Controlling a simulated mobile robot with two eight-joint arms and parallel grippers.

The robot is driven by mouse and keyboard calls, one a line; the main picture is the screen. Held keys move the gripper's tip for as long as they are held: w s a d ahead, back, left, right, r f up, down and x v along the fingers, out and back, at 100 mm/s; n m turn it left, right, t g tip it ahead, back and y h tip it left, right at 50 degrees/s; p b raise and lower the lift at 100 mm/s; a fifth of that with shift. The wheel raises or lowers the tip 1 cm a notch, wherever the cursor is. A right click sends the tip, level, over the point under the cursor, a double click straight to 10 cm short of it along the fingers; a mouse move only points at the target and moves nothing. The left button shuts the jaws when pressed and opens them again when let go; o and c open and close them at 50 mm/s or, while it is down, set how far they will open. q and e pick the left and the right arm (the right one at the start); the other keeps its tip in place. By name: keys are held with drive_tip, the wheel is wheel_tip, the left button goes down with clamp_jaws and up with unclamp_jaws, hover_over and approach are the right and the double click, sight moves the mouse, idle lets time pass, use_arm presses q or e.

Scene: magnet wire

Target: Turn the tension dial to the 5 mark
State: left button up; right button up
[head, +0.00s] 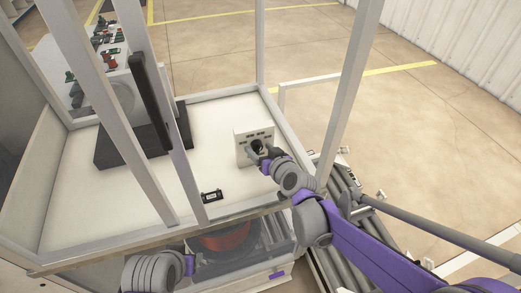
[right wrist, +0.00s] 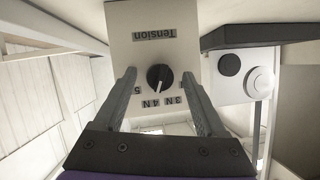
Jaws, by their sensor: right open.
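The tension dial (right wrist: 160,77) is a round black knob with a white pointer line on a pale box (right wrist: 139,20) labelled "Tension". In the right wrist view the lettering is upside down, with the 5, 4N and 3N marks below the knob. The pointer slants down towards the 4N side; its exact setting is hard to tell. My right gripper (right wrist: 159,74) is open, one finger on each side of the dial with gaps. In the head view the right gripper (head: 261,156) is at the box's (head: 243,138) front and partly covers the dial. My left gripper is not in view.
The box stands on a white tabletop (head: 225,120) inside a frame of grey posts (head: 349,85). A small black device (head: 212,196) lies near the front edge. A black slab (head: 120,150) with an upright bar is at left. A copper-coloured spool (head: 225,241) is below the table.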

clamp_jaws()
idle(0.4)
drive_tip(key=shift+w+d+m+y+p, duration=0.1)
drive_tip(key=shift+m+y+p, duration=0.35)
drive_tip(key=shift+m, duration=0.25)
drive_tip(key=shift+m+y, duration=0.35)
drive_tip(key=shift+m, duration=0.25)
drive_tip(key=shift+d+f+m+y, duration=0.1)
drive_tip(key=shift+f+m+y, duration=0.1)
drive_tip(key=shift+m+y, duration=1.35)
drive_tip(key=shift+m+h, duration=0.35)
drive_tip(key=shift+m, duration=0.1)
